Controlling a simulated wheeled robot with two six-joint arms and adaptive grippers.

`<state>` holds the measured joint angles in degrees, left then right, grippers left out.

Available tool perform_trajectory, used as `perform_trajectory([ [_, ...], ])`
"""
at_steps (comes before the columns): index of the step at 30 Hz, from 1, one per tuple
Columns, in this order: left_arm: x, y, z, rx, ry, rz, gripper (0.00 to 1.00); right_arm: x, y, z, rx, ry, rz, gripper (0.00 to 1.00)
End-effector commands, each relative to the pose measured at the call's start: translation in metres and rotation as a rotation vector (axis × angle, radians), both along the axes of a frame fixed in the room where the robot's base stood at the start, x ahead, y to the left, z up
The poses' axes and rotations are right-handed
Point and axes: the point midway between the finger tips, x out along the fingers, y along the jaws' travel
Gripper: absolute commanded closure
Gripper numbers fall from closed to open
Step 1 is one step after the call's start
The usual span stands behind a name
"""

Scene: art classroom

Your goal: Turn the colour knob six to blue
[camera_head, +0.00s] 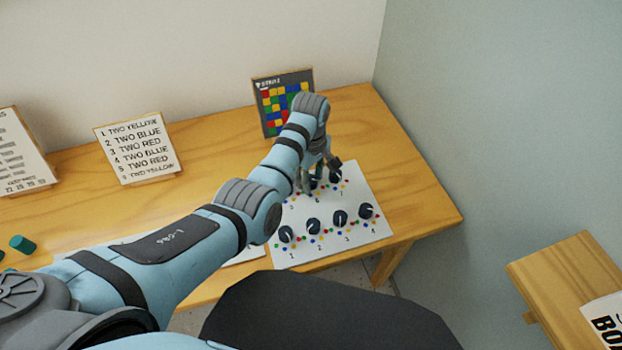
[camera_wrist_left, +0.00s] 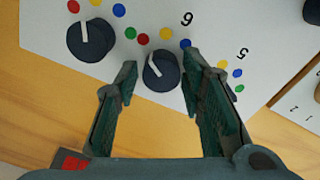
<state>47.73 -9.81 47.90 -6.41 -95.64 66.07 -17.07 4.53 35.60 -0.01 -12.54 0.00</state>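The white panel (camera_head: 377,229) lies on the wooden table with dark knobs in two rows. Knob six (camera_wrist_left: 162,70) is dark with a white pointer line. In the left wrist view its pointer aims up and left, toward the red dot (camera_wrist_left: 142,42). Its blue dot (camera_wrist_left: 185,43) lies up and right of the knob, a yellow dot (camera_wrist_left: 166,33) between, and a green dot (camera_wrist_left: 130,33) beyond the red. My left gripper (camera_wrist_left: 162,82) is open, its fingers on either side of knob six, with visible gaps. In the head view the gripper (camera_head: 320,178) partly hides the back row.
Knob seven (camera_wrist_left: 90,40) sits close beside the left finger in the wrist view. Front-row knobs (camera_head: 313,226) lie nearer. A colour chart (camera_head: 283,103) and a text card (camera_head: 138,148) stand behind. A wall is at the right.

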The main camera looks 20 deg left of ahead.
Motion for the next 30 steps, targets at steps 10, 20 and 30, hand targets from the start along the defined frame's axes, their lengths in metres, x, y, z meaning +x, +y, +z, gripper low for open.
perform_trajectory([
  [10,0.0,0.0,0.0,0.0,0.0,-0.001,0.83,-0.002,-0.002,0.001,-0.002,0.003,0.001,0.6],
  [20,0.0,0.0,0.0,0.001,0.001,-0.012,1.0,-0.002,-0.002,0.002,-0.002,0.005,0.0,0.6],
  [30,0.0,0.0,0.002,0.001,0.004,-0.155,1.0,-0.003,-0.002,0.017,-0.002,0.005,0.0,0.6],
])
